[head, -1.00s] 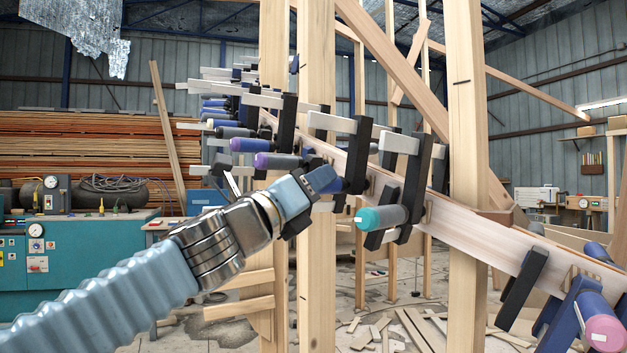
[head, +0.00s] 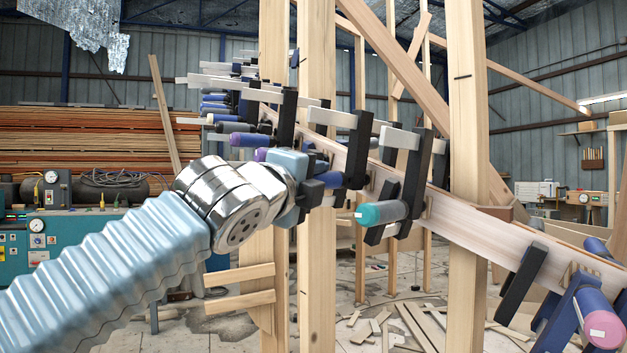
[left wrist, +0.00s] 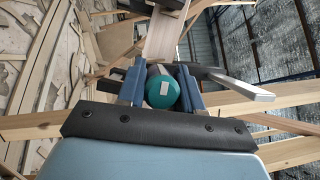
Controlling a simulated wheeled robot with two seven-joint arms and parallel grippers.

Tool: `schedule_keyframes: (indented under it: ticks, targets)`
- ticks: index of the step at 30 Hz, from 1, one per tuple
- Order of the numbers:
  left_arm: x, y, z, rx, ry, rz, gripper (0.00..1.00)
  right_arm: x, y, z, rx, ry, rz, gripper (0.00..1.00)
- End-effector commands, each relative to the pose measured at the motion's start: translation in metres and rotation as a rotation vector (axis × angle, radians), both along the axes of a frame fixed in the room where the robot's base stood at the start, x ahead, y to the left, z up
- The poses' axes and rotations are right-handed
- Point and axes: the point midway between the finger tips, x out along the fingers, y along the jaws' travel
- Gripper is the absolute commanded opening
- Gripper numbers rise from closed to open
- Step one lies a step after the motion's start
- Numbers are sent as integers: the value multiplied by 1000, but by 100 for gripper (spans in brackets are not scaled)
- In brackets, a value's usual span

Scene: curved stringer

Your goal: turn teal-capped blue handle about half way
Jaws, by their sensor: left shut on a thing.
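My left gripper (head: 322,184) is shut on the teal-capped handle of a clamp on the curved wooden strip. In the left wrist view the round teal cap (left wrist: 161,92), with a pale label on its end, sits between the two blue fingers of the gripper (left wrist: 161,82). In the head view the gripper hides that cap, and only a dark blue part (head: 337,178) shows past the fingers. A second teal-capped handle (head: 382,213), with a grey grip, is nearby to the right and is not held. My right gripper is not in view.
The curved wooden strip (head: 465,222) runs to the lower right, with a pink-capped clamp handle (head: 600,325) at the near end. Several clamps crowd the far end, including a purple-capped handle (head: 240,140). Upright posts (head: 316,270) stand close beside the gripper.

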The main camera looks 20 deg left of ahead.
Motion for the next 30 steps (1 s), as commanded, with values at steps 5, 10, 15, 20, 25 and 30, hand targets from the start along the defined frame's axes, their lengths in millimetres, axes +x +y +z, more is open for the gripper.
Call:
schedule_keyframes:
  ticks: [5,10,15,20,25,30]
  targets:
    - [0,0,-1,-104,66,2,5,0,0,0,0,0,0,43]
    - [1,0,-1,-173,109,1,5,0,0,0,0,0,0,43]
    - [1,0,-2,-214,134,2,5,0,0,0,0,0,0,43]
    - [1,1,-2,-229,145,3,5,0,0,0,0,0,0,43]
    - [1,1,-2,-232,147,3,5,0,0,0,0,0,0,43]
    - [1,1,-2,-231,147,3,5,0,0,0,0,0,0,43]
